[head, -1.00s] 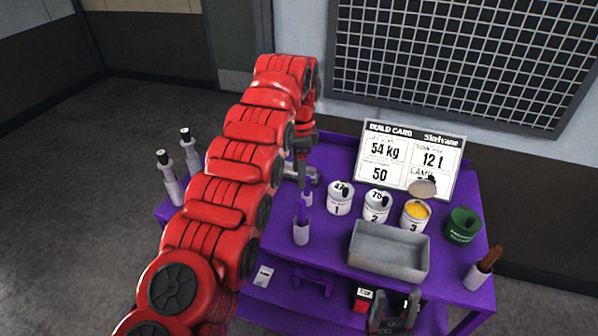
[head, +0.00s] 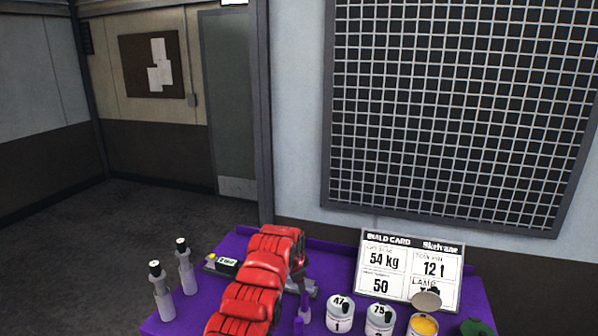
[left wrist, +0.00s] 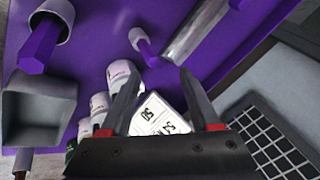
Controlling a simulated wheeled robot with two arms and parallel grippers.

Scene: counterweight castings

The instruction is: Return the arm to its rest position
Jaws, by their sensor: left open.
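My red left arm (head: 247,300) reaches in from the bottom of the head view, low over the purple cart. Its gripper is mostly hidden behind the wrist there. In the left wrist view the left gripper (left wrist: 160,88) is open, its two dark fingers spread and with nothing held between them. The build card (left wrist: 158,117) shows beyond the fingers. My right gripper is not in view.
The purple cart (head: 332,257) carries white cans (head: 340,314), an open yellow can (head: 424,325) and the upright build card (head: 411,272). Two grey bottles (head: 162,292) stand at left. A grey tray (left wrist: 38,112) and purple-handled tools (left wrist: 40,46) show in the wrist view.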

